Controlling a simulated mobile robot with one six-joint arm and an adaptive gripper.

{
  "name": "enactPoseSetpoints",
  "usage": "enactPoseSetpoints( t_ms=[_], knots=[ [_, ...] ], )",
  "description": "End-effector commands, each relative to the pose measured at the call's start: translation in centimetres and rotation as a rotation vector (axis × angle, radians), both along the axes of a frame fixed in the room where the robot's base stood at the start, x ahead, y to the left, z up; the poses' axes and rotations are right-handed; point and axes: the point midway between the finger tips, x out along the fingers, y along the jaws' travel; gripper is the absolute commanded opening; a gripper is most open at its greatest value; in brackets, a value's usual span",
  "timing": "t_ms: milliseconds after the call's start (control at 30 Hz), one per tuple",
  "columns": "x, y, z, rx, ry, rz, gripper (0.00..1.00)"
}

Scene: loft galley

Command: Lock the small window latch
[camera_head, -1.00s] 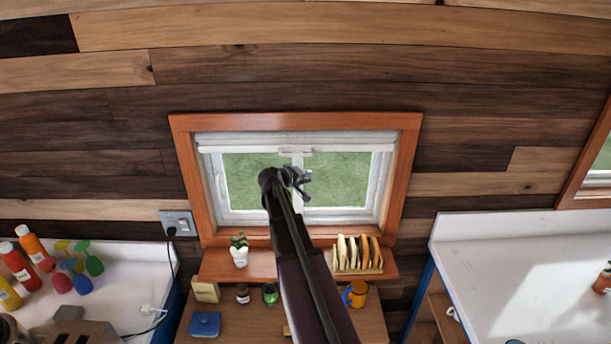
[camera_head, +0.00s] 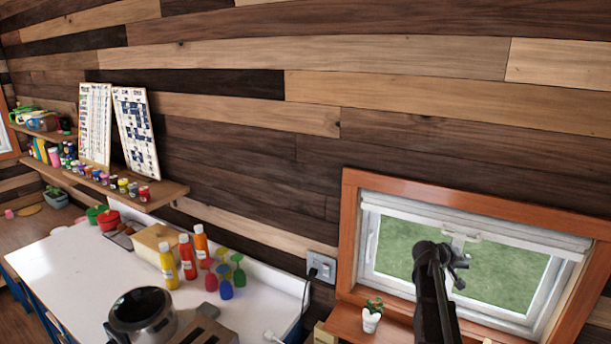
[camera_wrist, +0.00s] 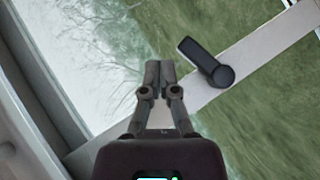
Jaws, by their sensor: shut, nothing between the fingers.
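The small window (camera_head: 500,272) has a white frame inside an orange wooden surround, at the right in the head view. In the wrist view a dark latch (camera_wrist: 207,63) with a round base and a short lever sits on the pale window bar (camera_wrist: 255,55). Its lever points up and left in that picture, off the bar's line. My gripper (camera_wrist: 158,72) is shut and empty, left of the latch with a small gap in the picture. In the head view my gripper (camera_head: 462,262) is in front of the window and the latch cannot be made out.
A small potted plant (camera_head: 372,314) stands on the wooden sill shelf (camera_head: 345,318) below the window. A wall socket (camera_head: 322,266) is left of the window. A wall shelf (camera_head: 160,192) is farther left.

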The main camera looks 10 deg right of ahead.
Motion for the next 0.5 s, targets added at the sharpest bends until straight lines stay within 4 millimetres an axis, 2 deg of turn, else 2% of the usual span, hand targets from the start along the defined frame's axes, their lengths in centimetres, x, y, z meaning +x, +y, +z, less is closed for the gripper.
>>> enactPoseSetpoints(
  t_ms=[167,267,367,500],
  knots=[
    [-0.9,2.7,-2.8,0.071,0.000,-0.002,0.00],
    [-1.8,5.3,-5.3,0.144,0.003,-0.004,0.00],
    [-3.0,8.6,-8.5,0.241,0.014,-0.004,0.00],
    [-5.0,14.3,-13.2,0.398,0.043,0.002,0.00]
  ],
)
